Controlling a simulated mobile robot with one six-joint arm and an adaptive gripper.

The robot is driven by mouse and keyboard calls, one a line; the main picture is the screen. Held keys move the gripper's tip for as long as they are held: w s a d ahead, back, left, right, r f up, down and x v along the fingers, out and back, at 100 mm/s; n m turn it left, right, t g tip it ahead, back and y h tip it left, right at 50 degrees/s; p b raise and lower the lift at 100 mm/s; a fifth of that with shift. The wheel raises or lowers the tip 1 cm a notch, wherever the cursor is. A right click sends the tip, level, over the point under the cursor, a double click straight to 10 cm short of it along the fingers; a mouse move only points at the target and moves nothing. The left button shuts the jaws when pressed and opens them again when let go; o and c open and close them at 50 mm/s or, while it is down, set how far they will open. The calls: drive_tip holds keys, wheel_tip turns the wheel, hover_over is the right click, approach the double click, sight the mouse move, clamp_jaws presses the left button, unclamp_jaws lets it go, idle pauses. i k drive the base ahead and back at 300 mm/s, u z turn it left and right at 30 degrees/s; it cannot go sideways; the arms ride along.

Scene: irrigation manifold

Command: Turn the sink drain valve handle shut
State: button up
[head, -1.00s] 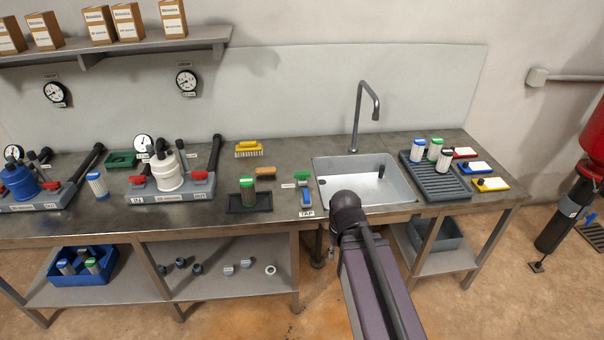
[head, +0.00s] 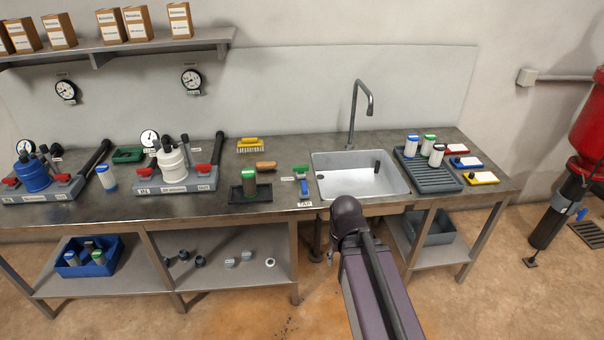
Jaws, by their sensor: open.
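The steel sink (head: 362,190) is set into the bench, with a tall curved tap (head: 353,115) behind it. A small dark upright piece stands inside the basin. Under the sink, a small fitting (head: 329,257) shows beside a dark vertical pipe, partly hidden by my arm. I cannot tell whether it is the drain valve handle or how any handle there is turned. My arm rises from the bottom of the head view, in front of the sink's front edge. Its end is hidden, and my gripper is not in view.
A blue and a green handle (head: 304,187) sit above a TAP label left of the sink. A grey rack (head: 425,175) with cartridges stands right of it. A grey bin (head: 432,230) sits on the lower shelf. A red tank (head: 589,125) stands at far right. Open floor lies in front.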

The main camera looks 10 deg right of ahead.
sight(301, 169)
drive_tip(key=k, duration=1.05)
drive_tip(key=z, duration=0.7)
drive_tip(key=i, duration=1.7)
drive_tip(key=u, duration=0.4)
drive_tip(key=i, duration=0.6)
drive_tip(key=u, duration=0.35)
